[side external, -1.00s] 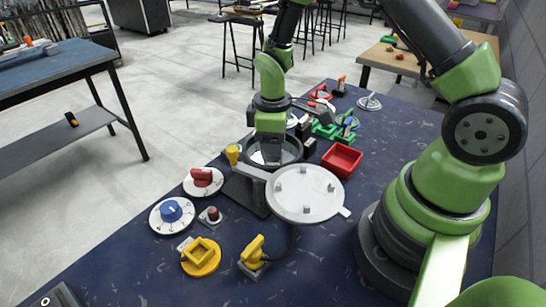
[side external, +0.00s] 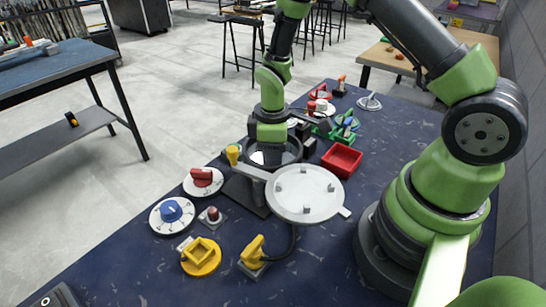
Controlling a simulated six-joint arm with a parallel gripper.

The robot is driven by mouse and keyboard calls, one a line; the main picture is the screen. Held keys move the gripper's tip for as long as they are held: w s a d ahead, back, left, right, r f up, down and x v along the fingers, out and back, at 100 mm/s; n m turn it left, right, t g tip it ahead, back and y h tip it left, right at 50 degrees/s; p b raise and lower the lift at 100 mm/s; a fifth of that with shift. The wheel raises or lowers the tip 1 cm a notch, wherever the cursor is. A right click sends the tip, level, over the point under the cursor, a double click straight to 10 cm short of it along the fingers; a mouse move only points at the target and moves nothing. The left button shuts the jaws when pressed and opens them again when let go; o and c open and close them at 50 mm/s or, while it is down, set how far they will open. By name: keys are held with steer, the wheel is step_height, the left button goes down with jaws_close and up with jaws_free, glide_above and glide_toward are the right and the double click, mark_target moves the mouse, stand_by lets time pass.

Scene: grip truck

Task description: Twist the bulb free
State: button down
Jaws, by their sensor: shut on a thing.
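My gripper (side external: 270,153) points down into a dark round ring (side external: 293,152) near the middle of the blue table. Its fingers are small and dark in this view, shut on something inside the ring. That thing sits where the bulb would be, but I cannot make out its shape. A pale patch shows just below the gripper body; I cannot tell if it is glass or the ring's floor. Whether the bulb is still seated in a socket is hidden.
A round grey plate with pegs (side external: 305,195) stands in front of the ring. A red tray (side external: 341,160) is to the right. Red (side external: 202,178) and blue (side external: 171,211) dials, a yellow square fixture (side external: 201,254) and a yellow handle (side external: 253,252) are nearer.

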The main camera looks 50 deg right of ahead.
steer(key=n, duration=0.7)
steer(key=shift+n, duration=0.3)
steer(key=n, duration=0.3)
steer(key=shift+n, duration=0.3)
steer(key=n, duration=0.4)
steer(key=c, duration=1.1)
jaws_free()
steer(key=shift+r, duration=0.1)
steer(key=shift+r, duration=3.7)
